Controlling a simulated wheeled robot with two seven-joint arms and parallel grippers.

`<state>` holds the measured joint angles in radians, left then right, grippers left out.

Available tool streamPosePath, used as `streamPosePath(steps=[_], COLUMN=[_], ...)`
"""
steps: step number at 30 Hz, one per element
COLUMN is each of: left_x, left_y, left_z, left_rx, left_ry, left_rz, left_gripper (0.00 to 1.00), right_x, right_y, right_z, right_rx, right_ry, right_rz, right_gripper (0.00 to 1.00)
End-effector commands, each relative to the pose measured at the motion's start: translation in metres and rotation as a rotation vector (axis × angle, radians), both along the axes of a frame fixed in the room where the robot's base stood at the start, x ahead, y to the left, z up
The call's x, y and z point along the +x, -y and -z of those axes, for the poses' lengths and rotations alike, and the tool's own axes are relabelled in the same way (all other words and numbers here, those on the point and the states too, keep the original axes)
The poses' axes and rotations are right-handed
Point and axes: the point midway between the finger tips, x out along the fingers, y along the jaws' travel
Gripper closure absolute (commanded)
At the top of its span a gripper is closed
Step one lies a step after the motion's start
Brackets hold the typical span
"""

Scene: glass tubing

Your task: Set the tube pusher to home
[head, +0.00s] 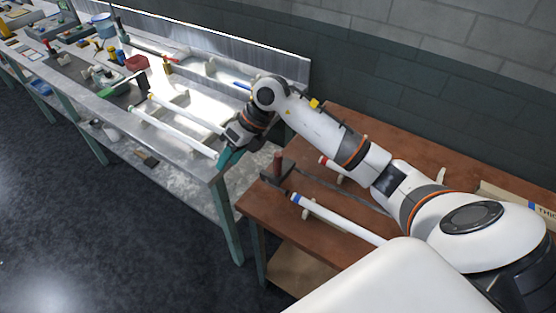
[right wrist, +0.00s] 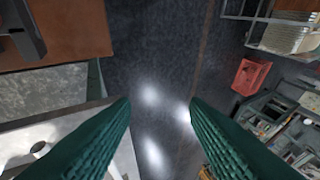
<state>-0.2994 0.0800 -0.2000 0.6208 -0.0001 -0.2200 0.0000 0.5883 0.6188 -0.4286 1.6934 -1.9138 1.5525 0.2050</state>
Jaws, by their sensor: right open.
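A dark bracket with an upright brown handle (head: 278,168), which looks like the tube pusher, stands at the near left end of the brown bench (head: 262,207). In the right wrist view a dark grey part (right wrist: 22,32) on the brown surface at top left is likely the same thing. My right gripper (head: 230,158), with green fingers, is over the near end of the metal bench, left of the bracket and apart from it. Its fingers (right wrist: 160,103) are spread with nothing between them, above the floor by the bench edge. My left gripper is not in view.
White tubes (head: 172,132) lie on holders on the metal bench (head: 203,171). A blue-banded tube (head: 340,220) and a red-ended one (head: 327,161) lie on the brown bench. A gap separates the benches. A red crate (right wrist: 251,76) stands beyond open floor.

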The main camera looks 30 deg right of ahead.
Motion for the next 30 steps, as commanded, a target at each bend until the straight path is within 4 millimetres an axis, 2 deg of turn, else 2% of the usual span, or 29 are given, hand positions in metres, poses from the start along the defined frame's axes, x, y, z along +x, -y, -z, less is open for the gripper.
streamPosePath(steps=[1, 3, 6, 9, 14, 24, 30], left_x=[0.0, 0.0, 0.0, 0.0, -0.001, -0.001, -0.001], left_y=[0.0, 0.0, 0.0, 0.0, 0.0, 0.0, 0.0], left_z=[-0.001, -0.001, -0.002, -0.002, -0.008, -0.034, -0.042], left_rx=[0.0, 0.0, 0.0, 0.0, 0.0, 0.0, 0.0], left_ry=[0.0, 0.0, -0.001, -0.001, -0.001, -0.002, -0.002], left_rz=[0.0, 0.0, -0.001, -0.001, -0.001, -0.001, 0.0], left_gripper=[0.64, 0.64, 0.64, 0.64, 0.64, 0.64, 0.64], right_x=[0.003, 0.003, -0.001, -0.005, -0.007, -0.008, -0.007], right_y=[0.032, 0.069, 0.106, 0.125, 0.131, 0.129, 0.13], right_z=[-0.004, -0.009, -0.019, -0.025, -0.015, 0.05, 0.08], right_rx=[-0.139, -0.295, -0.447, -0.524, -0.549, -0.544, -0.544], right_ry=[-0.032, -0.086, -0.15, -0.187, -0.206, -0.207, -0.204], right_rz=[0.017, 0.05, 0.096, 0.126, 0.134, 0.132, 0.132], right_gripper=[0.59, 0.59, 0.59, 0.59, 0.59, 0.59, 0.59])
